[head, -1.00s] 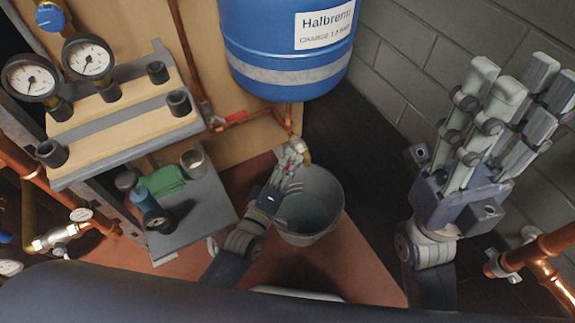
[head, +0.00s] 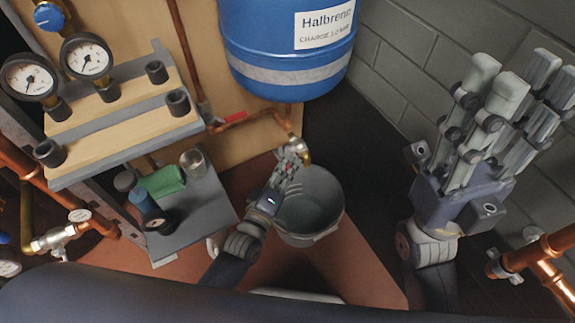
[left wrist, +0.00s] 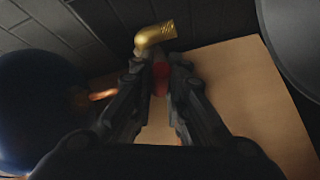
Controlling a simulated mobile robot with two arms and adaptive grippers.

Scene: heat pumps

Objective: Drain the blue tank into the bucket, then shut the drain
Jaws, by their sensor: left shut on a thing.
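The blue tank (head: 285,50) hangs on the wood panel at top centre, and a copper pipe with a brass drain spout (head: 305,152) comes out below it. The spout also shows in the left wrist view (left wrist: 155,36). The bucket (head: 325,228) stands on the floor under the spout, with a greyish surface inside; I cannot tell how full it is. My left gripper (head: 290,157) is at the spout, above the bucket's left rim. In the left wrist view its fingers are shut on a red drain handle (left wrist: 160,78), partly hidden. My right gripper (head: 525,75) is open and empty at right.
A shelf with two gauges (head: 88,57) stands at left. A lower grey shelf (head: 205,215) beside my left arm holds a green item and several small containers. A red-handled part (head: 232,117) sits on the pipe. Copper pipes (head: 540,258) are at lower right, below a block wall.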

